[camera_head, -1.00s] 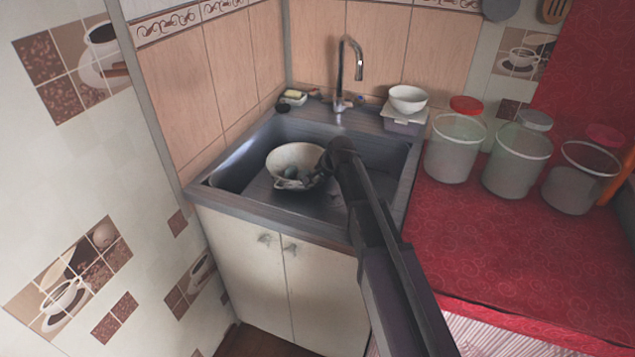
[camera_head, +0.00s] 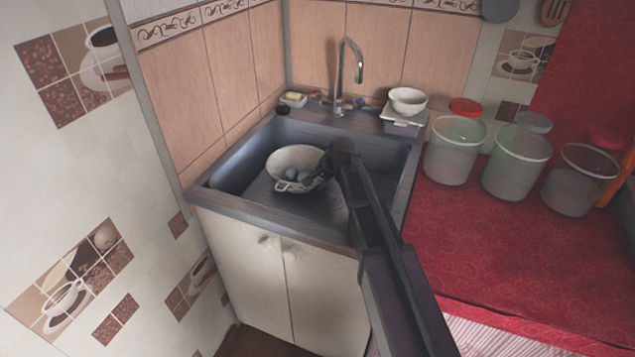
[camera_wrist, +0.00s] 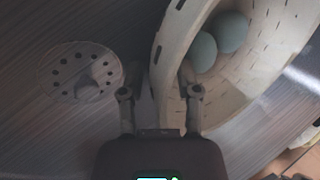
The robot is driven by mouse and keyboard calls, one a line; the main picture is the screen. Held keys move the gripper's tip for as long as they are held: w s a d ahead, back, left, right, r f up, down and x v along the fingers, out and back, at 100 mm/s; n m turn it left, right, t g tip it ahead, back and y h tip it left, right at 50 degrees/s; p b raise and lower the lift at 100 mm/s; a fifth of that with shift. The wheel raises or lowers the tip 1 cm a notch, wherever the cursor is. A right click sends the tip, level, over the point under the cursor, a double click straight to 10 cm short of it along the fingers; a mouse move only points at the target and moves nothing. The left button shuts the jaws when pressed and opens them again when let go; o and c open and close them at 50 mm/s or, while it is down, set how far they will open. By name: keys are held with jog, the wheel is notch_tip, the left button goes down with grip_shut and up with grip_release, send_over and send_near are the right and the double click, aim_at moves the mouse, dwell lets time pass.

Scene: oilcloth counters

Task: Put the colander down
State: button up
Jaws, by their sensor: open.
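The colander (camera_head: 297,157) is a pale bowl with slots and a small handle, resting in the sink basin at its middle. My gripper (camera_head: 318,178) is at the colander's right rim. In the wrist view my gripper (camera_wrist: 160,90) has its fingers apart, one on each side of the colander's wall (camera_wrist: 166,60). Whether either finger touches the wall I cannot tell.
The sink (camera_head: 235,170) has a drain (camera_wrist: 80,72) beside the colander. A tap (camera_head: 341,75) stands behind. A white bowl (camera_head: 407,100) sits at the back right. Several clear buckets stand on the red counter (camera_head: 480,235). The sink's left part is free.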

jog(key=p+v, duration=0.9)
jog(key=v, duration=0.2)
jog(key=shift+p, duration=0.3)
jog(key=shift+s+d+r, duration=0.1)
jog(key=shift+s+r, duration=0.05)
